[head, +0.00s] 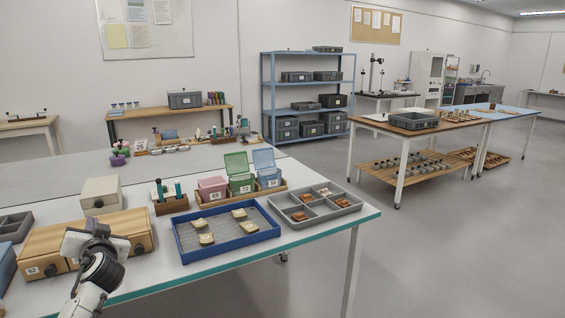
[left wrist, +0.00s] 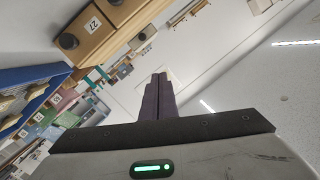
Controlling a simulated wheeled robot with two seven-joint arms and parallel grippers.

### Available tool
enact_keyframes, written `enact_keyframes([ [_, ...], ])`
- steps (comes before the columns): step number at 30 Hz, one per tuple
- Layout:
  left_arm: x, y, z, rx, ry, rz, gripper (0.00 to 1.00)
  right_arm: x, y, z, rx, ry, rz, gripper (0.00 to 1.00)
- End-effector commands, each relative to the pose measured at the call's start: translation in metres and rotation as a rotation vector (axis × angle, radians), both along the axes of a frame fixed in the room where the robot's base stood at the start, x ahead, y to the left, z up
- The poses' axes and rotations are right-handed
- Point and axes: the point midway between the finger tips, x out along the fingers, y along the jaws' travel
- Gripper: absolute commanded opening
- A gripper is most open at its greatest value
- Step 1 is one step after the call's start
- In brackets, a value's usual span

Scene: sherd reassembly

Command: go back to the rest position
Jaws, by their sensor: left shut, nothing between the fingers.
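My left gripper (head: 96,228) is at the lower left of the head view, in front of the wooden drawer box (head: 120,222). In the left wrist view its dark fingers (left wrist: 158,97) are together with nothing between them. The wrist view is tilted, with the drawer box (left wrist: 110,25) at the upper left. A blue tray (head: 183,252) with a mesh floor holds several pale sherds (head: 206,239). A grey divided tray (head: 350,207) to its right holds reddish-brown sherds (head: 300,216). My right gripper is in neither view.
Behind the trays stand pink (head: 212,189), green (head: 241,180) and blue (head: 268,177) lidded boxes. A beige box (head: 100,194) is behind the drawer box. The table's front edge (head: 230,268) runs below the blue tray. Open floor lies to the right.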

Motion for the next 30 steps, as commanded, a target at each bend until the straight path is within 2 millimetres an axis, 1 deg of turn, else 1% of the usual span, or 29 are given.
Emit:
enact_keyframes([
  [3,0.020,-0.028,-0.014,-0.070,0.031,-0.147,0.00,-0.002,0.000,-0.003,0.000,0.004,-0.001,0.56],
  [6,0.034,-0.057,-0.021,-0.122,0.036,-0.274,0.00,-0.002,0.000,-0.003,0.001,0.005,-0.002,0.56],
  [10,0.047,-0.092,-0.021,-0.181,0.010,-0.423,0.00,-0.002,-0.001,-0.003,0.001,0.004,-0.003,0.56],
  [14,0.054,-0.122,-0.013,-0.231,-0.041,-0.548,0.00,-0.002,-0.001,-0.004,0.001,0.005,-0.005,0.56],
  [15,0.050,-0.131,-0.026,-0.244,-0.031,-0.569,0.00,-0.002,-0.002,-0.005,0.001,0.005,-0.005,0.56],
  [18,0.028,-0.152,-0.071,-0.266,0.026,-0.589,0.00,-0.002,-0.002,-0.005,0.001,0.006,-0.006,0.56],
  [20,0.013,-0.164,-0.096,-0.282,0.056,-0.601,0.00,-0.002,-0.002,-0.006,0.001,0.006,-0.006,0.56],
  [21,0.002,-0.172,-0.112,-0.294,0.077,-0.611,0.00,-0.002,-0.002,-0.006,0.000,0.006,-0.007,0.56],
  [23,-0.017,-0.186,-0.139,-0.314,0.111,-0.624,0.00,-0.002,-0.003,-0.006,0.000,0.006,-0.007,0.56],
  [24,-0.032,-0.196,-0.157,-0.330,0.135,-0.634,0.00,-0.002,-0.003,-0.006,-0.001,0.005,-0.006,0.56],
  [26,-0.058,-0.211,-0.186,-0.358,0.175,-0.648,0.00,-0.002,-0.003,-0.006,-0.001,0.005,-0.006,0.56],
  [27,-0.077,-0.223,-0.205,-0.379,0.202,-0.658,0.00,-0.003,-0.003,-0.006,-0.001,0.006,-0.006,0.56],
  [29,-0.109,-0.240,-0.233,-0.414,0.245,-0.671,0.00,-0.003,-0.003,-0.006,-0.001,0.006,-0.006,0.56],
  [30,-0.133,-0.252,-0.250,-0.439,0.274,-0.678,0.00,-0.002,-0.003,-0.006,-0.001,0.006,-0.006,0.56],
])
